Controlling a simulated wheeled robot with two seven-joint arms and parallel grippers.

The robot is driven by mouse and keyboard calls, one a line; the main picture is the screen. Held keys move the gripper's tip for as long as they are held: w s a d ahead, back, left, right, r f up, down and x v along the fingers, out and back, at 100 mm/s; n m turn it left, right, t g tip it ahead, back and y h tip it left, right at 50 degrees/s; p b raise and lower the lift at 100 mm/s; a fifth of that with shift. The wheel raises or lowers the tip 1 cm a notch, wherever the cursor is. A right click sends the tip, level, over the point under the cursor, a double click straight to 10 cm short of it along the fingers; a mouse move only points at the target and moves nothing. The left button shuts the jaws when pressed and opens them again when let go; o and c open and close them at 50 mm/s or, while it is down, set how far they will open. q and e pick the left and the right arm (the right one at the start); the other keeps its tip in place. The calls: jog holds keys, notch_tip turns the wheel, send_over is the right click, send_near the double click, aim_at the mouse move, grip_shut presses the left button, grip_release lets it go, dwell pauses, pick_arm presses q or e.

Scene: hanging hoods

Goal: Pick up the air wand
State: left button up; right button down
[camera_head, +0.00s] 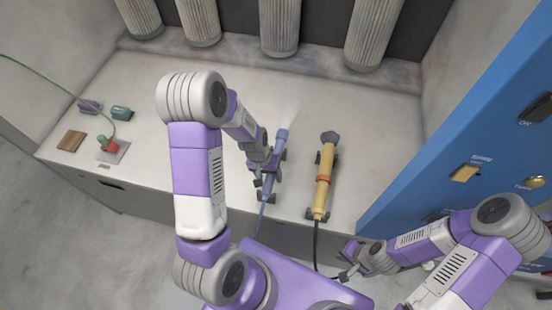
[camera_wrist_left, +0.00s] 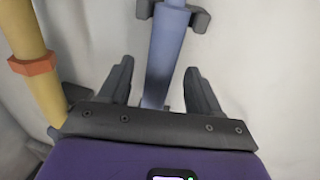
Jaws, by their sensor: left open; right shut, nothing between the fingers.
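A slim blue wand (camera_head: 280,140) with a blue hose lies on the light bench, resting in small dark holders. My left gripper (camera_head: 264,170) is over its middle, open. In the left wrist view the blue wand (camera_wrist_left: 164,50) passes between the two open fingers (camera_wrist_left: 158,75); I cannot tell whether they touch it. A yellow wand (camera_head: 324,175) with an orange ring and black hose lies to the right, apart from the gripper. It shows at the left of the wrist view (camera_wrist_left: 28,60). My right gripper (camera_head: 347,275) is shut and empty, low in front of the bench.
A blue panel (camera_head: 470,110) with switches stands on the right. Pale ribbed columns (camera_head: 280,25) hang at the back. Small blocks and a red-and-green fitting (camera_head: 108,145) with a green hose sit on the left of the bench. The bench behind the wands is clear.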

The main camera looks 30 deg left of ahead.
pick_arm(q)
jog(key=shift+d+f, duration=0.1)
jog(key=shift+f, duration=0.3)
grip_shut()
jog(key=shift+r, duration=0.15)
